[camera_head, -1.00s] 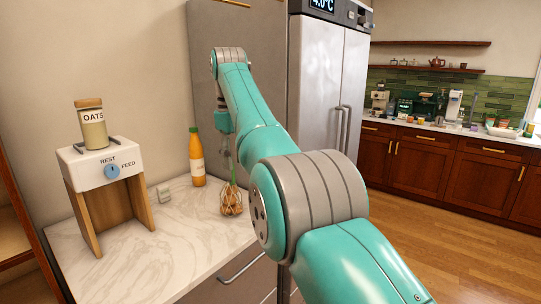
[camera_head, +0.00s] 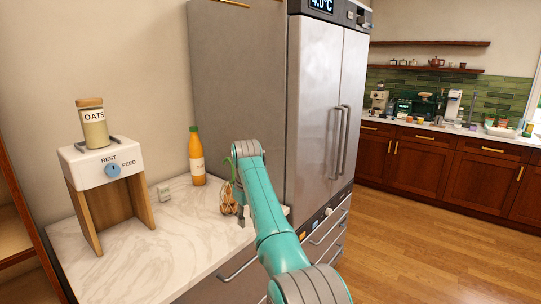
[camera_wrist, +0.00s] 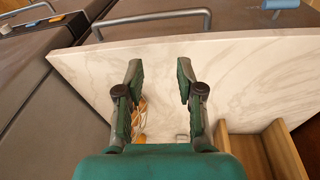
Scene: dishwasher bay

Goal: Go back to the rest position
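My gripper (camera_wrist: 159,72) is open and empty in the wrist view, its two dark green fingers apart above the marble counter (camera_wrist: 225,70). In the head view my arm reaches low over the counter's right end, and my gripper is mostly hidden behind its wrist. A small net or wire basket of brownish round items (camera_head: 229,203) stands on the counter just left of my wrist. It also shows in the wrist view (camera_wrist: 141,112), partly hidden behind the left finger. I cannot tell whether the gripper touches it.
An orange bottle (camera_head: 196,160) stands at the counter's back. An oats jar (camera_head: 92,124) sits on a white-topped dispenser (camera_head: 101,168) with a REST/FEED knob. A tall steel fridge (camera_head: 322,100) is right of the counter. The wooden floor (camera_head: 420,230) to the right is clear.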

